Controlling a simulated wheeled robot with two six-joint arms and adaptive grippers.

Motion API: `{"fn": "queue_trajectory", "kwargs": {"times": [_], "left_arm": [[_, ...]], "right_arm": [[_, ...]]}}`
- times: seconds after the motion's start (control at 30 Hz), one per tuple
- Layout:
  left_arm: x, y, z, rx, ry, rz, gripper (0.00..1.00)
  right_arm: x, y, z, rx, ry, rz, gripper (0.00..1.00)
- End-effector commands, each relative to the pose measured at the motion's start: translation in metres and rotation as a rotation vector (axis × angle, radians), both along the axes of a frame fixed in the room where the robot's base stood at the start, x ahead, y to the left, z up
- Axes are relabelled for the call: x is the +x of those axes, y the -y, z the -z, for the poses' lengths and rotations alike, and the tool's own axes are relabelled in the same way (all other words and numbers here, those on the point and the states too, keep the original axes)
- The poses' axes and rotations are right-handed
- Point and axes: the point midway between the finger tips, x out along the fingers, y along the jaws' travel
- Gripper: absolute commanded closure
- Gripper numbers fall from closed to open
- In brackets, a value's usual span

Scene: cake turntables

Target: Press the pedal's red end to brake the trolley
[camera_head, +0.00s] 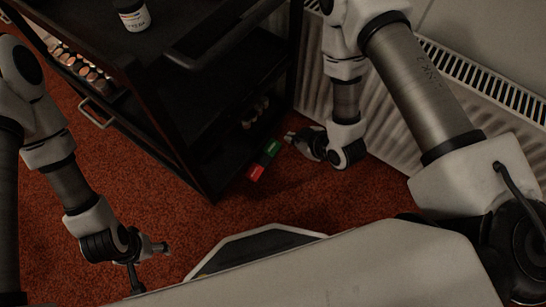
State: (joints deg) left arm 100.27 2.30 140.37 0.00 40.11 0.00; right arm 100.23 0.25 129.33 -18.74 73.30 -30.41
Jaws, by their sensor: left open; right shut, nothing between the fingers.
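The pedal (263,160) sits low at the trolley's near right corner, just above the red carpet. Its red end (256,172) points toward me, and its green end (272,147) is farther back. The black trolley (165,110) stands at the upper left. My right gripper (291,137) is shut and empty, close to the right of the pedal's green end; I cannot tell whether it touches. My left gripper (150,262) is open and empty, low over the carpet at the lower left, well away from the pedal.
A white ribbed radiator (390,130) stands along the wall at the right, close behind my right arm. A white jar (133,16) stands on the trolley's top. A handle (95,113) sticks out on the trolley's left side. Carpet (200,235) is clear before the trolley.

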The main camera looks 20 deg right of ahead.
Motion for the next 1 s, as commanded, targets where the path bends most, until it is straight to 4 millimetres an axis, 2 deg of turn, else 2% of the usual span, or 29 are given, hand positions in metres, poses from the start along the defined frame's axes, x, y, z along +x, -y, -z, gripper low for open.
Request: {"fn": "queue_trajectory", "kwargs": {"times": [0.03,0.1,0.23,0.33,0.77,1.0], "left_arm": [[0.000,0.000,0.042,0.000,0.000,0.000,0.26],[0.000,0.000,0.065,0.000,0.000,0.000,0.26],[0.000,0.000,0.092,0.000,-0.001,0.000,0.26],[0.000,0.000,0.098,0.000,-0.001,0.000,0.26],[0.000,0.000,0.098,0.000,0.000,0.000,0.26],[0.000,0.000,0.123,0.000,0.000,-0.001,0.26]], "right_arm": [[0.001,-0.001,0.042,0.001,0.003,-0.004,1.00],[0.002,-0.002,0.065,0.001,0.006,-0.005,1.00],[0.002,-0.002,0.092,0.000,0.006,-0.008,1.00],[0.002,-0.002,0.098,0.000,0.006,-0.008,1.00],[0.004,-0.003,0.099,0.000,0.006,-0.008,1.00],[0.028,-0.015,0.129,-0.001,0.008,-0.011,1.00]]}}
